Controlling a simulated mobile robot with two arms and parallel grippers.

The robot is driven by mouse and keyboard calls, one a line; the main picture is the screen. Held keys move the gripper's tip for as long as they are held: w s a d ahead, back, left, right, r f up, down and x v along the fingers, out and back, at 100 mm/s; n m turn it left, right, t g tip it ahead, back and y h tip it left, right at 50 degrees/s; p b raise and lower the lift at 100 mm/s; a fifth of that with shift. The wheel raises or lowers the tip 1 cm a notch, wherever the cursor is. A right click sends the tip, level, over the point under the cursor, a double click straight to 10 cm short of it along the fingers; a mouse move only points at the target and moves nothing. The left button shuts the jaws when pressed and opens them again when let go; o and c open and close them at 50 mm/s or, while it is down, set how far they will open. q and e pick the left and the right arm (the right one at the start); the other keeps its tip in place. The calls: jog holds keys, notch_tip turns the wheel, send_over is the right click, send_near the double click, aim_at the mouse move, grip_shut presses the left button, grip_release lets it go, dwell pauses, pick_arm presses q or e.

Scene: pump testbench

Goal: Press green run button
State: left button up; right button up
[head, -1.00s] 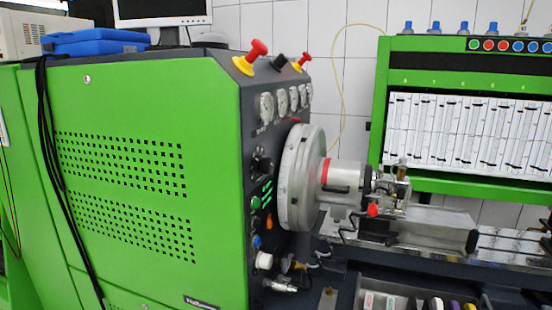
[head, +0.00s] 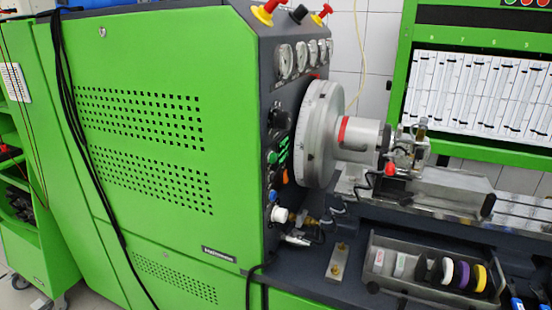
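A small round green button (head: 272,157) sits on the dark control panel (head: 268,90) of the green test bench, seen at a steep angle. It is left of the large silver flywheel disc (head: 318,135). Lit green marks (head: 284,149) show just beside it. A blue button (head: 273,196) and a white knob (head: 280,215) are lower on the panel. The button's label is too small to read. Neither of my grippers shows in the head view.
The green cabinet (head: 150,60) fills the left. Red mushroom knobs (head: 265,12) stand on the panel's top edge, above several gauges (head: 285,62). A grey tray (head: 400,285) with coloured rings sits at lower right. Black cables (head: 75,130) hang down the cabinet's left side.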

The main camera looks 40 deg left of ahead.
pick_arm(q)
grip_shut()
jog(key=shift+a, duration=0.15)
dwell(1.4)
